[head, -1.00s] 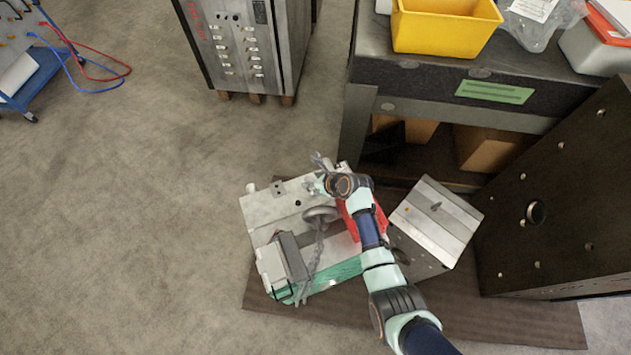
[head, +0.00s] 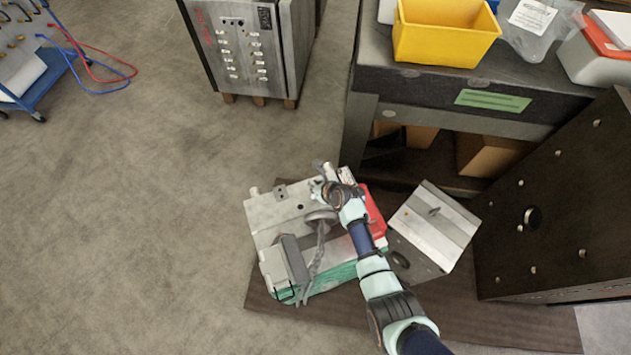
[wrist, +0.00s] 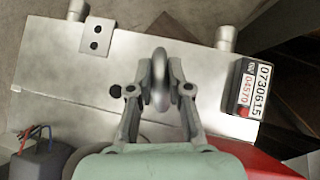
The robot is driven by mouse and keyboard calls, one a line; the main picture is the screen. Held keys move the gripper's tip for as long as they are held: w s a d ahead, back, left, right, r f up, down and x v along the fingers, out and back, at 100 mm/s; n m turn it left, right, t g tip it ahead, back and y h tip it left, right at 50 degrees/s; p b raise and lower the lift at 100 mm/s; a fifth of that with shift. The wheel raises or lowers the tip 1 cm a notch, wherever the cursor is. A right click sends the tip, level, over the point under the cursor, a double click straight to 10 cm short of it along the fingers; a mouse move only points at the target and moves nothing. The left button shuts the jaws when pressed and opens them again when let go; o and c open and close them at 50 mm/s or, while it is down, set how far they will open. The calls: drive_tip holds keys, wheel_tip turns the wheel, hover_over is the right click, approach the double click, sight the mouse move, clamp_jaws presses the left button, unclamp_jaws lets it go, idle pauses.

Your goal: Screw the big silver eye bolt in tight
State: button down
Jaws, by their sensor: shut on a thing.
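The big silver eye bolt (wrist: 158,80) stands in the top of the grey steel mould base (wrist: 60,85), with its ring seen nearly edge-on. My gripper (wrist: 159,88) has one finger on each side of the ring and is shut on it. The shank and thread are hidden below the ring and fingers. In the head view my gripper (head: 320,186) is over the back right part of the mould base (head: 262,212); the bolt is too small to make out clearly there.
A label plate (wrist: 254,90) and a red part (head: 375,215) lie right of the bolt. A smaller steel block (head: 440,225) and a tall dark plate (head: 545,210) stand right.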

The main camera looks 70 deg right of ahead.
drive_tip(key=shift+r+m+h+p, duration=0.15)
drive_tip(key=shift+m+h+p, duration=0.15)
drive_tip(key=shift+m+p, duration=0.2)
drive_tip(key=c, duration=1)
unclamp_jaws()
wheel_tip(320, 180, up, 5)
drive_tip(key=p, duration=0.5)
drive_tip(key=shift+f, duration=0.2)
